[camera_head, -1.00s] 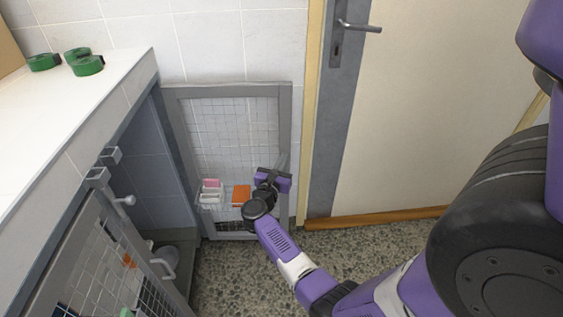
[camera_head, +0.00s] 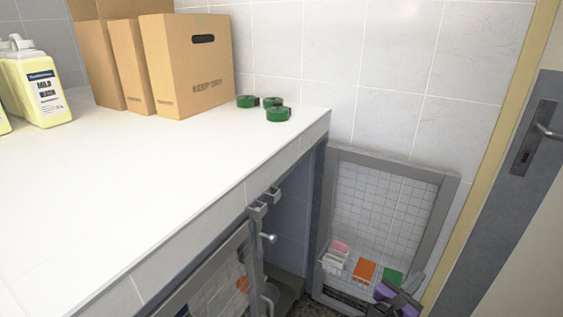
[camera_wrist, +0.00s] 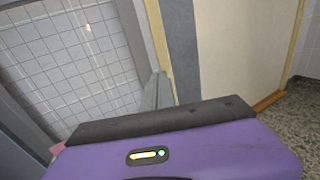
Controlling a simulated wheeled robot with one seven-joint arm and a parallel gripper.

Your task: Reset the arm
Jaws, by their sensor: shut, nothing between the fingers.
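My purple and black gripper (camera_head: 415,283) shows at the bottom right edge of the head view, partly cut off by the frame. It is in front of the open wire-mesh door (camera_head: 385,205), near its lower right. In the wrist view, the grey fingers (camera_wrist: 157,92) are together with nothing between them. They point toward the door's grey frame. The wrist view also shows the mesh door (camera_wrist: 80,50) at left. I cannot tell whether the fingers touch the frame.
A basket (camera_head: 334,262) on the mesh door holds pink, white, orange and green items. Another mesh door (camera_head: 215,270) is below the white counter (camera_head: 130,190). Cardboard boxes (camera_head: 190,75), green rolls (camera_head: 278,113) and yellow bottles (camera_head: 45,90) stand on the counter. A room door (camera_wrist: 235,50) is at right.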

